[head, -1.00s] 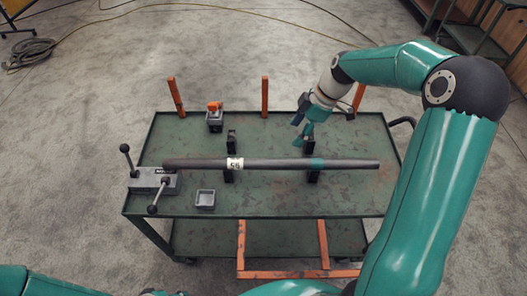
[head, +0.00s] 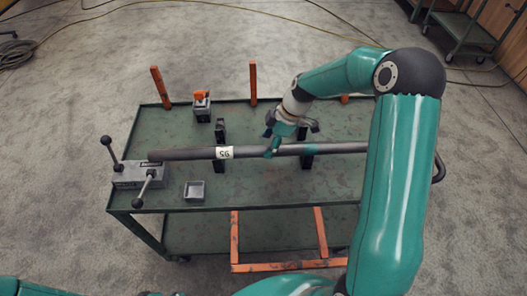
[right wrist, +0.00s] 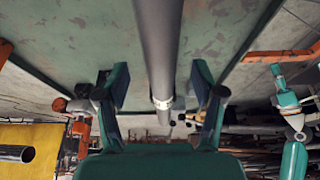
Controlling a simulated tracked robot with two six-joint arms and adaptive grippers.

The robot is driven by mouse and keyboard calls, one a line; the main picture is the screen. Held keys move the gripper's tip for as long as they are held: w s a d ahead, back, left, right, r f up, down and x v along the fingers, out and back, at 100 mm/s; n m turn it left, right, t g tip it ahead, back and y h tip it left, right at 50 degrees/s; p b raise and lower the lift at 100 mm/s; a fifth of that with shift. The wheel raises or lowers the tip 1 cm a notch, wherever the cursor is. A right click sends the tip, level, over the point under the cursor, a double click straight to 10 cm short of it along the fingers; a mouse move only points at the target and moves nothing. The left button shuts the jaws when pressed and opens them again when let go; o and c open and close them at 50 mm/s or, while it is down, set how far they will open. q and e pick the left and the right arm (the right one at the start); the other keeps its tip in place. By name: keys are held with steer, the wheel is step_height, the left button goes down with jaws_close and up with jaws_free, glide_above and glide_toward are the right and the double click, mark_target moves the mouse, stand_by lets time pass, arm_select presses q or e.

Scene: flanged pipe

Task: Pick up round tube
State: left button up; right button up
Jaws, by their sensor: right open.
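The round tube (head: 190,154) is a long dark grey pipe with a white label marked with digits. It lies level across two black supports on the green cart. In the right wrist view the tube (right wrist: 158,45) runs down the middle, lined up with the gap between my fingers. My right gripper (head: 288,143) is open and empty at the tube, just right of the label. Its fingers (right wrist: 160,88) appear on either side of the tube, with no contact visible. My right arm hides the tube's right end. My left gripper is not in the head view.
The green cart (head: 250,190) carries a grey clamp with black-knobbed levers (head: 140,175) at the tube's left end. A small square tray (head: 195,190) sits in front, and an orange-topped block (head: 201,105) behind. Orange posts (head: 253,82) rise along the back edge.

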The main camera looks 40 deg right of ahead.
mark_target(266, 148)
steer(key=shift+b+x, duration=0.3)
steer(key=shift+x, duration=1.25)
steer(key=shift+s, duration=0.1)
steer(key=shift+c, duration=0.3)
jaws_close()
